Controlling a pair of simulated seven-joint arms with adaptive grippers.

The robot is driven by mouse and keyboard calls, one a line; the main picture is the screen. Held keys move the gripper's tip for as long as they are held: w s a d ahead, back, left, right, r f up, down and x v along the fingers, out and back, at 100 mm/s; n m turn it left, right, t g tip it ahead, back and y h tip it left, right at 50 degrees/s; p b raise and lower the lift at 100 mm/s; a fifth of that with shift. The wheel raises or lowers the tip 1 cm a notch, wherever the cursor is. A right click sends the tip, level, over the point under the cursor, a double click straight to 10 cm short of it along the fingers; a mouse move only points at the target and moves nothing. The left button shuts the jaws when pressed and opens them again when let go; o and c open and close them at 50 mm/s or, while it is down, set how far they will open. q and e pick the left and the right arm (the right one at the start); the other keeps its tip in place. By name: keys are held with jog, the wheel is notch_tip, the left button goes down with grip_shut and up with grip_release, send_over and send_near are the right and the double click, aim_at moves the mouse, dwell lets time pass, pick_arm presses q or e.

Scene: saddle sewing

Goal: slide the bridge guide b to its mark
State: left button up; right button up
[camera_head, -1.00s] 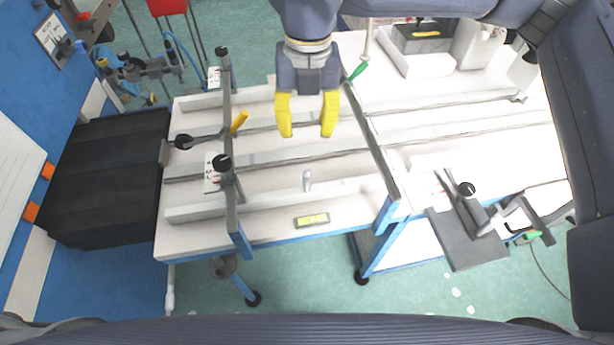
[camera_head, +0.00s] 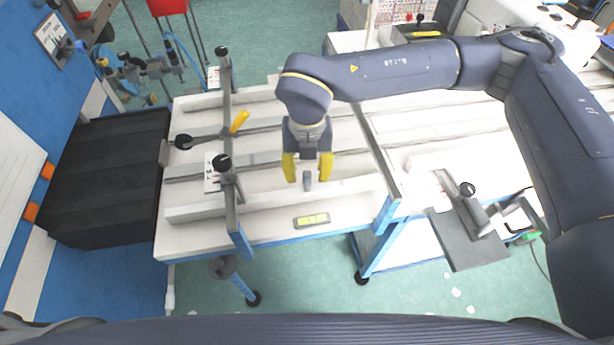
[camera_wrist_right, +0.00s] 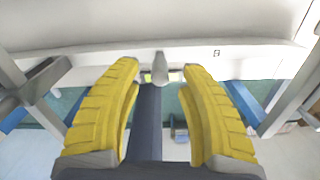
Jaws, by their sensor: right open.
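My right gripper (camera_head: 308,170) is open and points down over the front part of the white table. A small grey upright peg (camera_head: 307,182) on the front rail shows between its yellow fingers, apart from both. In the right wrist view the peg (camera_wrist_right: 161,68) stands between and beyond the fingertips (camera_wrist_right: 160,85). Two bridge-like bars cross the table: a left bar (camera_head: 228,115) with black knobs and a right bar (camera_head: 375,150). No readable label tells which part is guide b. Printed scale cards (camera_head: 211,172) lie by the left bar. My left gripper is not in view.
A yellow-green display (camera_head: 312,220) lies on the table's front edge. A yellow handle (camera_head: 239,122) stands near the left bar. A clamp with a black knob (camera_head: 467,188) and grey plate is at the right. Dark boxes (camera_head: 105,180) stand left of the table.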

jog(key=shift+f, duration=1.5)
grip_shut()
